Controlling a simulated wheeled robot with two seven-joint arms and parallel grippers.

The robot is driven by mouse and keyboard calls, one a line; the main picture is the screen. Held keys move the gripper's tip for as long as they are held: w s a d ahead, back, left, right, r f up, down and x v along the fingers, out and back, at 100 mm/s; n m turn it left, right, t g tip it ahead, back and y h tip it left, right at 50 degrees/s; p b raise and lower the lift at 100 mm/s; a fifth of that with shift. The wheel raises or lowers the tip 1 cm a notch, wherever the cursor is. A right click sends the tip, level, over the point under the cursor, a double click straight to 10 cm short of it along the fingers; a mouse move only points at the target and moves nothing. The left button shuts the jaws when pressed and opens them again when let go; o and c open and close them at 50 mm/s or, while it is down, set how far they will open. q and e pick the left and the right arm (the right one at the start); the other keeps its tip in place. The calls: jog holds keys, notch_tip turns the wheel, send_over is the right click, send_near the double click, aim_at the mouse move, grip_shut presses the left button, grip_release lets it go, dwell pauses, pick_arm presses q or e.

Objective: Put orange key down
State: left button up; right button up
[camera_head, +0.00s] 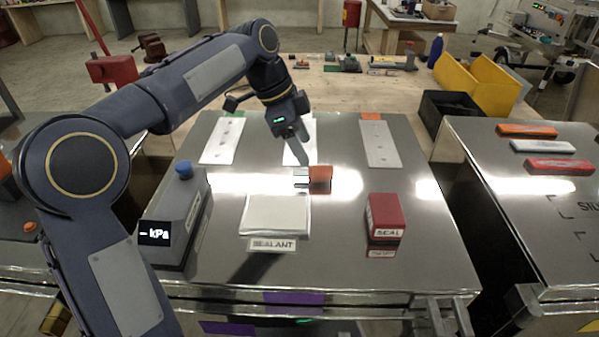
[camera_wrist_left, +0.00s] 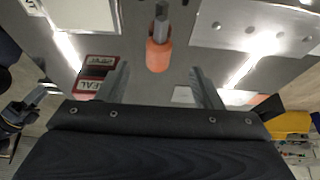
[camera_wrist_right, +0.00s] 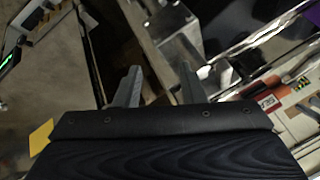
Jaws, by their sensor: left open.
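The orange key (camera_head: 320,174) rests on the shiny steel top (camera_head: 330,250), near its middle, beneath my left gripper. It has an orange handle and a grey metal shank. In the left wrist view the orange key (camera_wrist_left: 158,55) shows centred just ahead of the fingertips, with clear space on both sides. My left gripper (camera_wrist_left: 158,72) is open and empty; in the head view its fingers (camera_head: 300,155) reach down beside the key. My right gripper (camera_wrist_right: 158,72) is open with nothing between its fingers; it is outside the head view.
A red SEAL box (camera_head: 385,215), a white SEALANT pad (camera_head: 276,214) and a grey kPa gauge box (camera_head: 180,220) stand on the steel top. White perforated plates (camera_head: 380,143) lie at the back. Yellow (camera_head: 480,83) and black bins (camera_head: 450,108) stand at the right.

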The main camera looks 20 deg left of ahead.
aim_at(313, 167)
pick_arm(q)
jog(key=p+x, duration=0.1)
jog(key=x, duration=0.6)
jog(key=shift+f, duration=0.15)
jog(key=shift+c, duration=0.4)
jog(key=c, duration=1.1)
